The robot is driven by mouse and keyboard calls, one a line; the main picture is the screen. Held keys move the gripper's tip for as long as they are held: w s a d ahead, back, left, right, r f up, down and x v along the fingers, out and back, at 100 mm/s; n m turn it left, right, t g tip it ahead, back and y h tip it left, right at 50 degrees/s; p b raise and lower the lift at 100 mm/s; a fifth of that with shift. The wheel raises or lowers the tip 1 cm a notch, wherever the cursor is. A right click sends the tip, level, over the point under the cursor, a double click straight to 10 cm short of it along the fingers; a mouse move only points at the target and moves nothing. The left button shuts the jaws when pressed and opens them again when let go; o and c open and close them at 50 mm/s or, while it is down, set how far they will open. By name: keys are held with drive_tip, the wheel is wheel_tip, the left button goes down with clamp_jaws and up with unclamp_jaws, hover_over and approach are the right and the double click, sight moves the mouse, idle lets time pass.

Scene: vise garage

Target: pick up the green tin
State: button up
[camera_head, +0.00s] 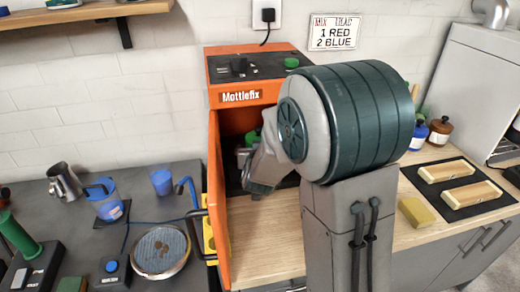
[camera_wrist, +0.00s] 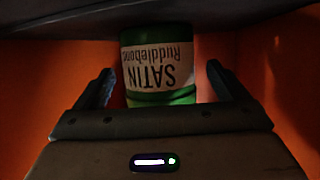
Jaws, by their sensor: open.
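The green tin (camera_wrist: 158,62) stands inside the orange Mottlefix cabinet. In the wrist view its pale label reads "SATIN" upside down. A bit of green, likely the tin (camera_head: 253,137), shows in the head view, mostly hidden by my arm. My gripper (camera_wrist: 160,78) is open, with one finger on each side of the tin and gaps between fingers and tin. In the head view my gripper (camera_head: 244,158) reaches into the cabinet opening.
The orange cabinet (camera_head: 262,60) has its door (camera_head: 219,205) swung open toward the front, left of my arm. Orange walls are close around my gripper. Blue cups and a metal jug (camera_head: 66,182) stand left. A sponge (camera_head: 415,212) lies on the right counter.

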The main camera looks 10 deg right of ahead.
drive_tip(key=shift+x, duration=1.3)
drive_tip(key=shift+r, duration=0.1)
drive_tip(key=c, duration=1.4)
